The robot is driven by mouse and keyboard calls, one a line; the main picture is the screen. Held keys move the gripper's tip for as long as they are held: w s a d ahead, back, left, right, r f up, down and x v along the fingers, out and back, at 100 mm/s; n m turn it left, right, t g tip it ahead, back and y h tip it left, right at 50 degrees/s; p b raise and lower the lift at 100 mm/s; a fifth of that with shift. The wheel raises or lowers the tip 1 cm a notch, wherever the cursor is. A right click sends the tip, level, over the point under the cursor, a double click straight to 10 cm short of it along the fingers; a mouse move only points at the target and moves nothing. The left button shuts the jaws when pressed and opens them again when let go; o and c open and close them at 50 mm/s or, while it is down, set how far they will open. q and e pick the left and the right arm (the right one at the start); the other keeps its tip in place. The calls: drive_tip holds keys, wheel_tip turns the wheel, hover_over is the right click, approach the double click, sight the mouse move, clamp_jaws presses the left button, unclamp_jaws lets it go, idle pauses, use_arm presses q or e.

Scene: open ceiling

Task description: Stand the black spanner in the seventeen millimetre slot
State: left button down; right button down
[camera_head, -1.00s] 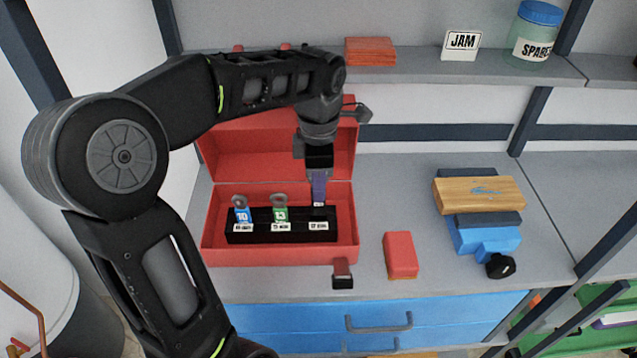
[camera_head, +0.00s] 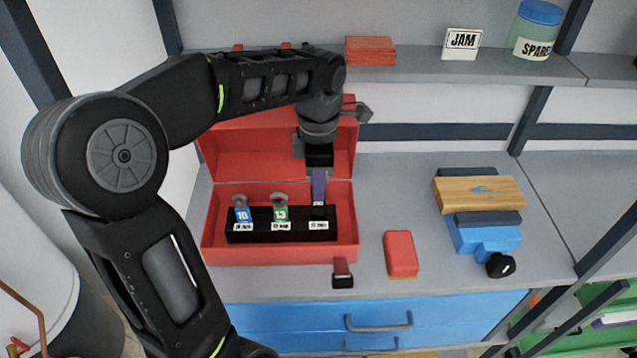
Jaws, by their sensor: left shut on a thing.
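An open red toolbox (camera_head: 231,256) holds a black rack (camera_head: 262,236) with several white slot labels. A spanner with a blue 10 tag (camera_head: 242,214) and one with a green 13 tag (camera_head: 280,213) stand in its left and middle slots. My left gripper (camera_head: 319,172) points down over the right slot, whose white label (camera_head: 318,226) appears to read 17. It is shut on the spanner, of which a small dark tag (camera_head: 318,208) shows at the rack's top. The gripper hides most of the spanner; how deep it sits I cannot tell. My right gripper is out of view.
The toolbox lid (camera_head: 240,160) stands open behind. A latch (camera_head: 342,272) sticks out in front.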

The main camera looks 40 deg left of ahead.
sight(319, 213)
use_arm(q)
drive_tip(key=shift+f+b, duration=2.2)
drive_tip(key=shift+f, duration=0.65)
drive_tip(key=c, duration=1.4)
unclamp_jaws()
drive_tip(key=shift+o, duration=0.2)
drive_tip(key=shift+r, duration=0.15)
wheel_tip(319, 213, up, 8)
drive_tip(key=shift+f, duration=0.15)
drive_tip(key=shift+f, duration=0.1)
